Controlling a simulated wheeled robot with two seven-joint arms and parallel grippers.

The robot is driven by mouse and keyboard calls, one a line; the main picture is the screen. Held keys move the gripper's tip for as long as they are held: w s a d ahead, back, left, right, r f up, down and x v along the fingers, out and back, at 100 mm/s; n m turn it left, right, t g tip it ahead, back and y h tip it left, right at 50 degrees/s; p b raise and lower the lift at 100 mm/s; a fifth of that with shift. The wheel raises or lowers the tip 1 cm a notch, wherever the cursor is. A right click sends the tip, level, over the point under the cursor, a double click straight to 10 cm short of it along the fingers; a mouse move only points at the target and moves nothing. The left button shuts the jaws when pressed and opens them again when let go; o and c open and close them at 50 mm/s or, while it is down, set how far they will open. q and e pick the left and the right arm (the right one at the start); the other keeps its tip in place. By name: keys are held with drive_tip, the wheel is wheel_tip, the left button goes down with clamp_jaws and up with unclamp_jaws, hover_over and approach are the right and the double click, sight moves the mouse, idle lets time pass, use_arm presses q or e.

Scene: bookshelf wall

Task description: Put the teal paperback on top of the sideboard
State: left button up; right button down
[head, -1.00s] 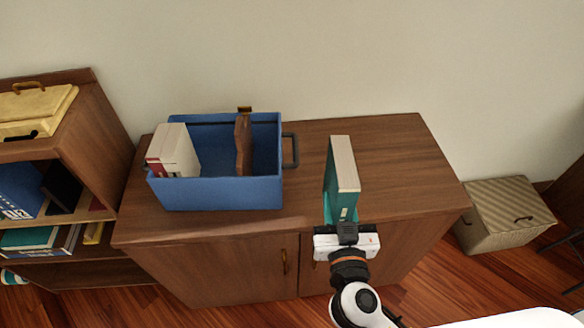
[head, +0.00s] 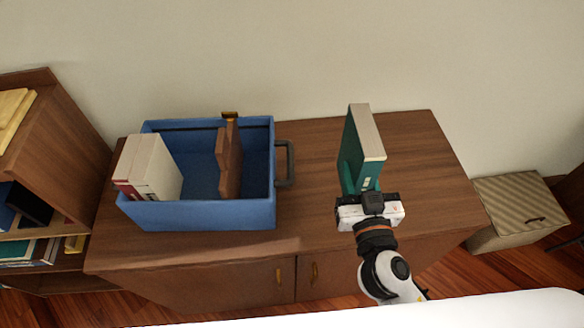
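The teal paperback (head: 359,150) stands upright, spine and pale page edge showing, over the right half of the sideboard (head: 420,160). My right gripper (head: 368,198) is at its near end and appears shut on it; the fingertips are partly hidden by the gripper body. I cannot tell whether the book's lower edge touches the sideboard top. My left gripper is not in view.
A blue bin (head: 205,213) with a dark side handle stands on the sideboard's left half, holding pale books (head: 150,168) and a brown item (head: 229,160). A bookshelf (head: 60,150) is at the left. A woven box (head: 512,205) stands at the right. The sideboard's right end is clear.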

drive_tip(key=w+a+f+b, duration=0.3)
drive_tip(key=w+a+b, duration=0.1)
drive_tip(key=w+a, duration=0.2)
use_arm(q)
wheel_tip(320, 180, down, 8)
drive_tip(key=b, duration=0.3)
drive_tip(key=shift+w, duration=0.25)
use_arm(e)
drive_tip(key=shift+n+y, duration=0.3)
drive_tip(key=shift+y, duration=0.2)
drive_tip(key=shift+a+f, duration=0.15)
drive_tip(key=shift+f, duration=1.4)
drive_tip(key=shift+a+f, duration=0.15)
drive_tip(key=shift+f, duration=1.45)
drive_tip(key=shift+a+f, duration=0.15)
drive_tip(key=shift+f, duration=1.4)
use_arm(q)
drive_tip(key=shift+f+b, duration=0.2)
drive_tip(key=shift+b, duration=0.1)
use_arm(e)
drive_tip(key=shift+f, duration=0.1)
drive_tip(key=c, duration=1.5)
unclamp_jaws()
drive_tip(key=shift+f, duration=0.2)
drive_tip(key=o, duration=0.5)
drive_tip(key=shift+r, duration=0.1)
